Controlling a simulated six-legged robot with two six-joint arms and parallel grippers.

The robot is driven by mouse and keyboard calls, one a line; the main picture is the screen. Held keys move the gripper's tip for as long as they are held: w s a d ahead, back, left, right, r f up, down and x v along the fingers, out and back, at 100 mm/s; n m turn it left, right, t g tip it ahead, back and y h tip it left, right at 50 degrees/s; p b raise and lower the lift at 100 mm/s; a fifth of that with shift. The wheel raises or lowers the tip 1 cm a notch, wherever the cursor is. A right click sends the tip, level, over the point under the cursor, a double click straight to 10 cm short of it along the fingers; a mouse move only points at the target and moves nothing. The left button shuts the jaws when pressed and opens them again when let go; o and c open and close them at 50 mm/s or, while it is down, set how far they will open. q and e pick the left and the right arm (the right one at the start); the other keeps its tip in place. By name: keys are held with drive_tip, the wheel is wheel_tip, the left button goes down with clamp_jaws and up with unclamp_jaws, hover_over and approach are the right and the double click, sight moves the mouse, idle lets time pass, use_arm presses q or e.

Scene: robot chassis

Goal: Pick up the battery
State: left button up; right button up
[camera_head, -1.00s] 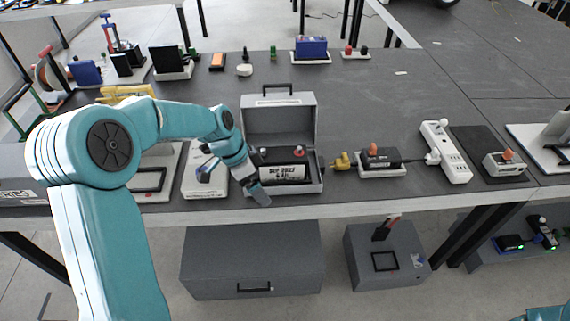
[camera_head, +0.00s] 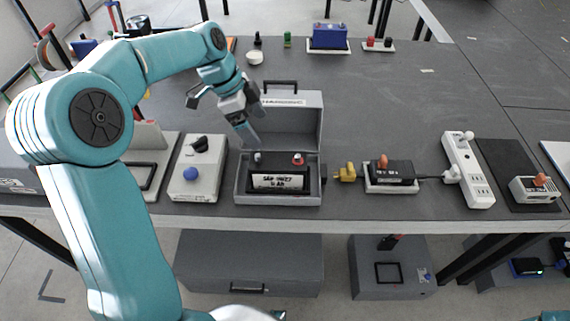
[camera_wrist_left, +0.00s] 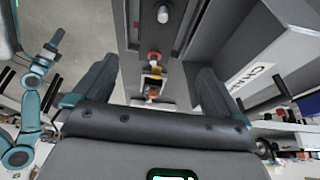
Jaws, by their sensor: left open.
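The battery (camera_head: 280,183) is a black block with a white label and a grey and a red terminal on top. It sits upright in an open grey case (camera_head: 243,187) on the table. My left gripper (camera_head: 246,118) is open and empty, above the case's left side near the raised lid, apart from the battery. In the left wrist view its two dark fingers stand wide apart, and the gripper (camera_wrist_left: 152,88) faces a red terminal (camera_wrist_left: 155,57) between them. The lid with its printed label (camera_wrist_left: 250,75) is close to the right finger.
A white box with a blue knob (camera_head: 191,180) stands left of the case. A yellow plug (camera_head: 345,172), a black device on a white base (camera_head: 390,175) and a power strip (camera_head: 465,170) are to the right.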

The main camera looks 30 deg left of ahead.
sight(278, 159)
use_arm(q)
drive_tip(key=x, duration=0.9)
drive_tip(key=shift+s+d+f, duration=0.1)
drive_tip(key=shift+s+f, duration=0.05)
drive_tip(key=shift+f, duration=0.2)
drive_tip(key=shift+d+f, duration=0.1)
drive_tip(key=shift+f, duration=0.5)
drive_tip(key=shift+d+f, duration=0.15)
drive_tip(key=shift+f, duration=0.2)
drive_tip(key=p+x, duration=0.1)
drive_tip(key=x, duration=0.3)
drive_tip(key=shift+w+f, duration=0.2)
drive_tip(key=shift+w, duration=0.05)
drive_tip(key=shift+d, duration=0.1)
drive_tip(key=c, duration=1.7)
drive_tip(key=shift+w+r, duration=0.15)
clamp_jaws()
